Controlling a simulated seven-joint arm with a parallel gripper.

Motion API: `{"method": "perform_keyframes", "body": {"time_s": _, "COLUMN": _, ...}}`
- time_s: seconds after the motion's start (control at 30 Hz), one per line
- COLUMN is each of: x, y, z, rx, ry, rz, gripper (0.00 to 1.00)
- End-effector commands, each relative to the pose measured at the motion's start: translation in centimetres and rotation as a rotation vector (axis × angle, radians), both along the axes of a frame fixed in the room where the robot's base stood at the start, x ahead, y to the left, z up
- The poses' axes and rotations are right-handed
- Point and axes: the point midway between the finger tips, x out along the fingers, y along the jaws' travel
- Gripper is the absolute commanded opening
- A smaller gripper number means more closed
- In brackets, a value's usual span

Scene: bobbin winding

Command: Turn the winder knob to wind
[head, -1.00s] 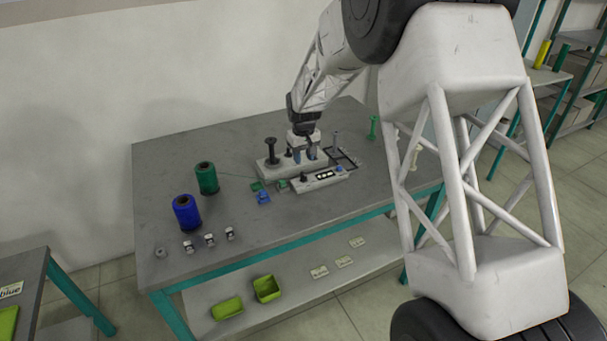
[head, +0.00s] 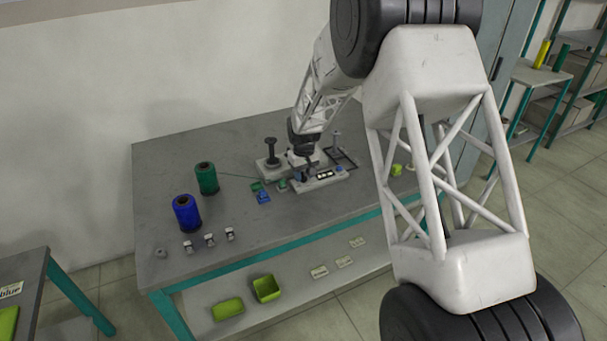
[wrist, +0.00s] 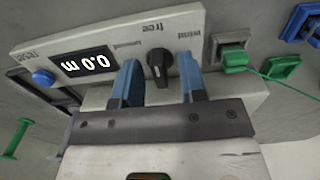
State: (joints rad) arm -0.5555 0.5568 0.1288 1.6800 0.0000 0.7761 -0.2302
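The winder's white control panel (wrist: 85,52) fills the upper wrist view, with a display (wrist: 84,64) reading 0.0 m and a blue reset button (wrist: 42,77). The black knob (wrist: 160,68) stands beside the display, near the labels "free" and "wind"; I cannot tell its setting for sure. My gripper (wrist: 160,82) is open, its blue fingers on either side of the knob with gaps between. In the head view my gripper (head: 302,174) is over the panel (head: 325,182) and hides the knob. A dark bobbin (head: 271,150) stands on the winder behind.
A green thread spool (head: 206,178) and a blue one (head: 187,212) stand on the left of the table (head: 160,155). Green thread runs from the green spool toward a green block, also in the wrist view (wrist: 235,60). Several small white-and-dark parts lie at the front.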

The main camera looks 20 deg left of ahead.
Motion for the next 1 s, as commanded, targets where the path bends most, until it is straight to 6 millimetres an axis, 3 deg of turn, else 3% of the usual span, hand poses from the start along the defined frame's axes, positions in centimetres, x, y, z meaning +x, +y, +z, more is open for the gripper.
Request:
{"method": "perform_keyframes", "body": {"time_s": 0.17, "x": 0.01, "y": 0.01, "z": 0.02, "rx": 0.000, "ry": 0.000, "rz": 0.000, "gripper": 0.38}}
{"method": "perform_keyframes", "body": {"time_s": 0.4, "x": 0.01, "y": 0.01, "z": 0.04, "rx": 0.000, "ry": 0.000, "rz": 0.000, "gripper": 0.02}}
{"method": "perform_keyframes", "body": {"time_s": 0.43, "x": 0.01, "y": 0.01, "z": 0.04, "rx": 0.000, "ry": 0.000, "rz": 0.000, "gripper": 0.00}}
{"method": "perform_keyframes", "body": {"time_s": 1.0, "x": 0.01, "y": 0.02, "z": 0.08, "rx": 0.000, "ry": 0.000, "rz": -0.108, "gripper": 0.00}}
